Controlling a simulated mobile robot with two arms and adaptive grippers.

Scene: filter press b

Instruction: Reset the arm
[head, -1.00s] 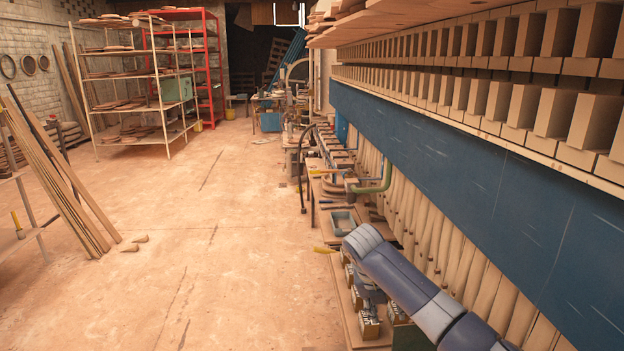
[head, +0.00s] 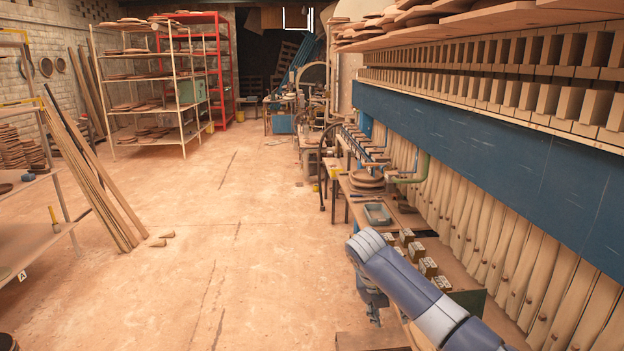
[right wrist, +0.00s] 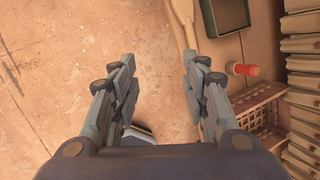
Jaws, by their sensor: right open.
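My right arm (head: 410,285) reaches in from the lower right in the head view, blue-grey and bent, with its gripper (head: 372,310) hanging down at its end beside the bench. In the right wrist view the right gripper (right wrist: 158,68) is open, its two fingers wide apart with nothing between them. Bare floor shows below and between the fingers. My left gripper is not in view.
The bench (head: 462,268) with several small metal-topped blocks (head: 428,267) and a grey tray (head: 377,214) runs along the right wall. In the right wrist view, a green tray (right wrist: 229,14), a red-capped item (right wrist: 243,69) and a brown crate (right wrist: 255,112) lie right of the gripper. Open floor (head: 240,230) lies left.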

